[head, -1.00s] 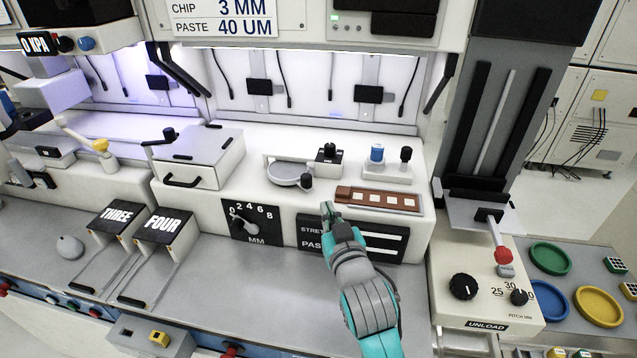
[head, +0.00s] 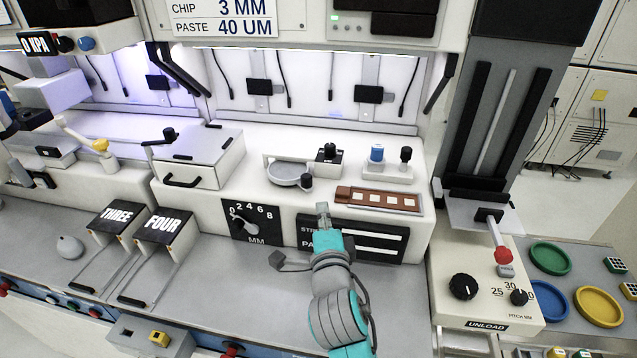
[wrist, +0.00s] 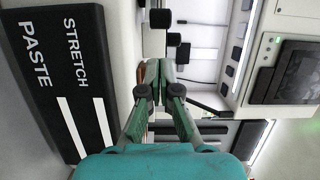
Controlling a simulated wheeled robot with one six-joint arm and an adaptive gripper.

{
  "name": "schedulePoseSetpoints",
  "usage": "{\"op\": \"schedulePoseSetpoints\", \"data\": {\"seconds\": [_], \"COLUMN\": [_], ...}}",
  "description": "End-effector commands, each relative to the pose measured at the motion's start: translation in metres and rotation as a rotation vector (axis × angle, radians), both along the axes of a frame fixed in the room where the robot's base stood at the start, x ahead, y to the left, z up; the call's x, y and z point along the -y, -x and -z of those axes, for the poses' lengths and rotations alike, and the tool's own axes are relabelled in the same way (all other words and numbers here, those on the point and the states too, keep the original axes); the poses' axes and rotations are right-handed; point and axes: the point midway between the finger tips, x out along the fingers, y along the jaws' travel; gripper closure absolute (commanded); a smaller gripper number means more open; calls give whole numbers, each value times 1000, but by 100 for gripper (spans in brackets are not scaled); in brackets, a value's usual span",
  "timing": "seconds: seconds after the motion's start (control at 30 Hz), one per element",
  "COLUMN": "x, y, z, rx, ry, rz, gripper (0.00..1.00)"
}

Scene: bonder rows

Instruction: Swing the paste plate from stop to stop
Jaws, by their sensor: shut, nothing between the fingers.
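The paste plate (head: 286,176) is a round grey disc on the white machine deck, with a black knob (head: 306,182) at its right front edge. My gripper (head: 322,207) is in front of the deck's front face, below and a little right of the knob, apart from it. Its fingers are closed together and empty; they also show shut in the wrist view (wrist: 162,75). In the wrist view, black knobs lie beyond the fingertips, but I cannot tell which is the plate's.
A brown strip with pale chips (head: 380,200) lies right of the plate. A black-knobbed block (head: 328,153) stands behind it. A lidded box (head: 198,158) is at left. The black STRETCH/PASTE panel (head: 380,241) is on the front face behind my arm.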

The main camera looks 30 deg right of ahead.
Motion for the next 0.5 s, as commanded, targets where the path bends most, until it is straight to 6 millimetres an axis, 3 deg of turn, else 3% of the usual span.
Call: {"op": "schedulePoseSetpoints", "data": {"seconds": [0.23, 0.5], "x": [3, 19], "y": [-8, -49], "z": [-1, -2], "rx": [22, 22], "ry": [-49, -47], "rz": [6, 7], "gripper": [100, 100]}}
